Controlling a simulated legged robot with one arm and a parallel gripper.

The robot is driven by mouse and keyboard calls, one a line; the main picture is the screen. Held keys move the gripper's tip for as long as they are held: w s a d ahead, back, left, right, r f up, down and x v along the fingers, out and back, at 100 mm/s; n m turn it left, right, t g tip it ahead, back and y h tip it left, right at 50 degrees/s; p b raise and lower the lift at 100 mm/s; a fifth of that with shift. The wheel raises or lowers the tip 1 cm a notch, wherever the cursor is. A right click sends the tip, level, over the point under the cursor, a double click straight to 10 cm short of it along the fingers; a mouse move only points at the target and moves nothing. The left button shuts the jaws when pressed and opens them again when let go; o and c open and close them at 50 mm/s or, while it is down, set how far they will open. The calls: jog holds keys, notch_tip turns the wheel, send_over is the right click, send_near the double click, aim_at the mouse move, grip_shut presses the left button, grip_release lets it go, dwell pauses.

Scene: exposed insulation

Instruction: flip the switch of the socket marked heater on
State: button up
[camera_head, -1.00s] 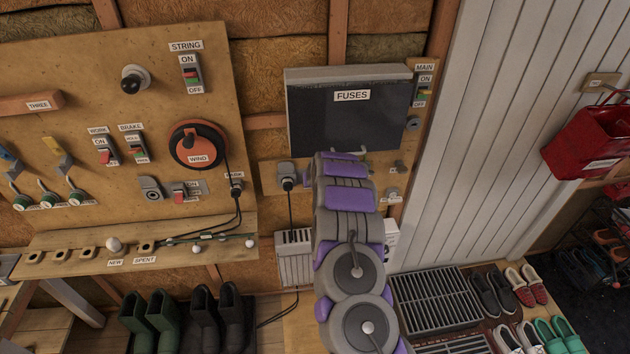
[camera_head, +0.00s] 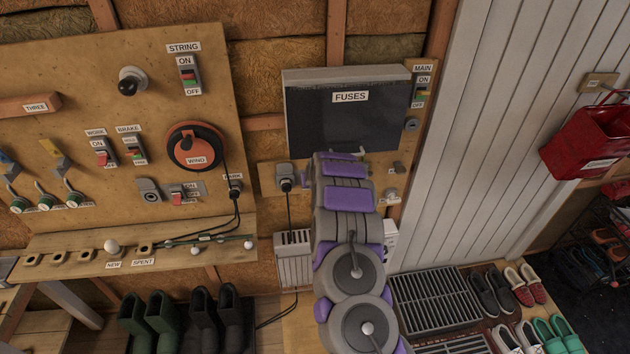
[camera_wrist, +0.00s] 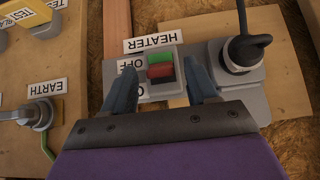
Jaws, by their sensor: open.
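In the wrist view the heater socket shows upside down, with its HEATER label (camera_wrist: 155,43) above a red and green rocker switch (camera_wrist: 160,68). An OFF label (camera_wrist: 128,67) is beside the switch; the label below it is partly hidden. My gripper (camera_wrist: 163,82) is open and empty, with one blue-grey finger on each side of the switch. I cannot tell whether either finger touches it. A black plug (camera_wrist: 245,48) sits in the socket to the right. In the head view the plugged socket (camera_head: 285,177) is left of my arm, which hides the switch and my gripper.
The fuse box (camera_head: 348,120) hangs just above my arm, with the MAIN switch (camera_head: 421,90) to its right. An EARTH terminal (camera_wrist: 40,115) is at the left in the wrist view. The switch panel (camera_head: 90,110) is at left. A radiator (camera_head: 292,262) stands below the socket.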

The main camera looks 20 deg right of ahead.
jog(key=p+v, duration=0.3)
jog(key=v, duration=1.4)
jog(key=shift+s, duration=0.1)
jog(key=s+a+r+n+g+b, duration=0.15)
jog(key=s+a+r+b, duration=0.35)
jog(key=s, duration=0.7)
jog(key=s+a+r+g, duration=0.3)
jog(key=s+a, duration=0.4)
jog(key=s, duration=0.4)
jog(key=s+a+n+g+y+b, duration=0.1)
jog(key=s+a+g+b, duration=0.1)
jog(key=s, duration=1.1)
jog(key=s+a+g+y+b, duration=0.1)
jog(key=s+a+g, duration=0.2)
jog(key=s, duration=1.1)
jog(key=a, duration=0.2)
jog(key=shift+a+n+b, duration=0.25)
jog(key=shift+n+b, duration=0.1)
jog(key=shift+b, duration=0.05)
jog(key=shift+s+f, duration=0.1)
